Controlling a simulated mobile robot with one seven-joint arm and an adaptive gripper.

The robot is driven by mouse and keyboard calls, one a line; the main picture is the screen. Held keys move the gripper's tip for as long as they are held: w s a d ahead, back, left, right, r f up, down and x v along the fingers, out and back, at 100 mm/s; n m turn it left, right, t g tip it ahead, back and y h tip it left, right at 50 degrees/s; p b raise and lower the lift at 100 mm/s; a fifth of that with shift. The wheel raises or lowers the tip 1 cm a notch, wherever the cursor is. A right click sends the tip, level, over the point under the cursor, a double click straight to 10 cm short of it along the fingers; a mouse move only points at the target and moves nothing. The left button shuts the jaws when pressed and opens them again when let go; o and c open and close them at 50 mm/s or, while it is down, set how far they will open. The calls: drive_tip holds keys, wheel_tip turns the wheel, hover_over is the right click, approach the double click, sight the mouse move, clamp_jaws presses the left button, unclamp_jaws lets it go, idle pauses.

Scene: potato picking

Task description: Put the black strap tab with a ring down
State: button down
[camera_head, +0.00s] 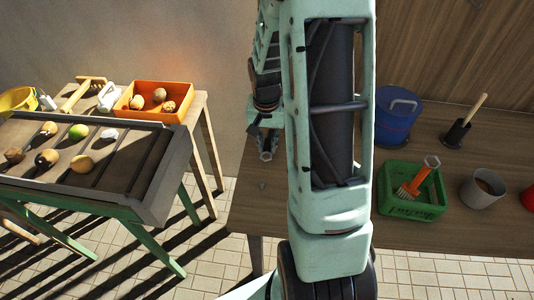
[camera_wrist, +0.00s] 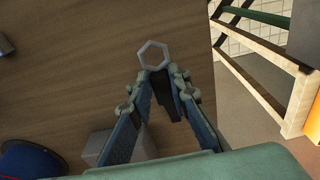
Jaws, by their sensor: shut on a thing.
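The black strap tab with its pale six-sided ring (camera_wrist: 141,53) is held at the tips of my gripper (camera_wrist: 160,76) in the wrist view.
A small grey piece (camera_head: 262,185) lies on the table near the gripper. A blue bucket (camera_head: 396,120), a green crate (camera_head: 412,208) with a brush and a grey mug (camera_head: 483,188) stand to the right. A sorting rack (camera_head: 160,190) with potatoes and an orange box (camera_head: 155,86) are left.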

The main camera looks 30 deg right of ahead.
sight(267, 147)
drive_tip(key=shift+w+d+f+b, duration=0.15)
drive_tip(key=shift+f+b, duration=0.4)
drive_tip(key=shift+f, duration=0.4)
drive_tip(key=shift+w+a+f+b, duration=0.1)
drive_tip(key=shift+f+b, duration=0.4)
drive_tip(key=shift+f, duration=0.4)
drive_tip(key=shift+f, duration=0.2)
drive_tip(key=c, duration=1.8)
unclamp_jaws()
drive_tip(key=shift+r, duration=0.15)
drive_tip(key=r, duration=0.8)
drive_tip(key=s+r, duration=0.1)
drive_tip(key=r, duration=0.3)
drive_tip(key=shift+a+r, duration=0.1)
drive_tip(key=shift+a, duration=0.15)
